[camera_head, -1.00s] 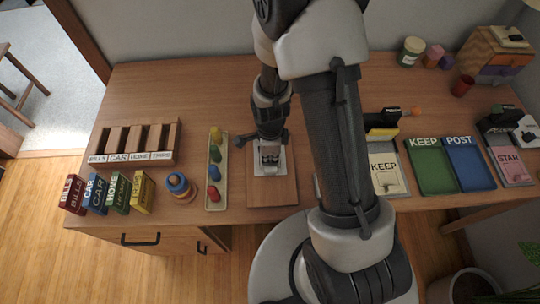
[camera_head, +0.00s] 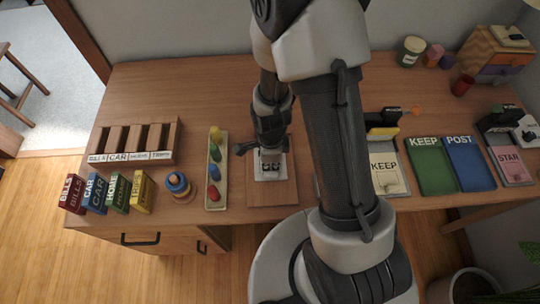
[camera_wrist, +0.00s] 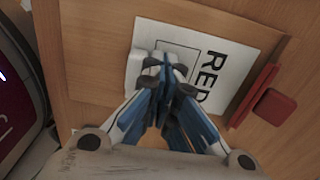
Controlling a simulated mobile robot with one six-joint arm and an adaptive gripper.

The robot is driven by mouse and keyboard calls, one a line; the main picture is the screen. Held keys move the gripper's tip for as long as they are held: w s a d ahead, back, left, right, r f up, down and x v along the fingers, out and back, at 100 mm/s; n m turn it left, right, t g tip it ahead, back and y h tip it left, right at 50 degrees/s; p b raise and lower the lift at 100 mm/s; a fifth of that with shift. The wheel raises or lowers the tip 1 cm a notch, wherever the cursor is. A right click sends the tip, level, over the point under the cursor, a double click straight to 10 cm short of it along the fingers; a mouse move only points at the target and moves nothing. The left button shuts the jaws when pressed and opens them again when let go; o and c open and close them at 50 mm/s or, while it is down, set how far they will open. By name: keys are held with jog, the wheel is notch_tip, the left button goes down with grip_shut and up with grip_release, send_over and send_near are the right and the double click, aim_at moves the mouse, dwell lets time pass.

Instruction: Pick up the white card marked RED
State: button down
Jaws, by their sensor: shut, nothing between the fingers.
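The white card marked RED (camera_wrist: 225,60) lies flat on a wooden board (camera_wrist: 95,70), its lettering sideways in the wrist view. In the head view the card (camera_head: 282,172) sits on the upper part of the board (camera_head: 272,195) near the desk's front edge. My gripper (camera_wrist: 166,72) is shut and empty over the card; its fingers hide part of the card's face and a printed square. In the head view my gripper (camera_head: 270,165) is over the card; I cannot tell whether it touches.
A red block (camera_wrist: 274,106) and red strip stand beside the card in the wrist view. A tray of coloured pegs (camera_head: 214,204) stands left of the board. A green KEEP tray (camera_head: 430,170) and blue POST tray (camera_head: 470,168) stand right. The back left desk is clear.

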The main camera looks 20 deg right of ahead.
jog(key=shift+s+a, duration=0.2)
jog(key=shift+s, duration=0.5)
jog(key=shift+s+a, duration=0.2)
jog(key=shift+s, duration=0.5)
jog(key=shift+w+d+r+p, duration=0.1)
jog(key=shift+w+r+p, duration=0.05)
jog(key=shift+r+p, duration=1.5)
jog(key=shift+w+r+p, duration=0.15)
jog(key=shift+r+p, duration=1.05)
jog(key=shift+r, duration=0.7)
jog(key=shift+w+r, duration=0.15)
jog(key=shift+r, duration=0.15)
notch_tip(320, 180, up, 19)
jog(key=d+n+t, duration=0.1)
jog(key=n+t, duration=0.2)
jog(key=n, duration=0.8)
jog(key=s+r+n+t, duration=0.1)
jog(key=s+r+n, duration=0.9)
jog(key=r, duration=0.1)
jog(key=shift+d+t, duration=0.3)
jog(key=shift+d, duration=0.15)
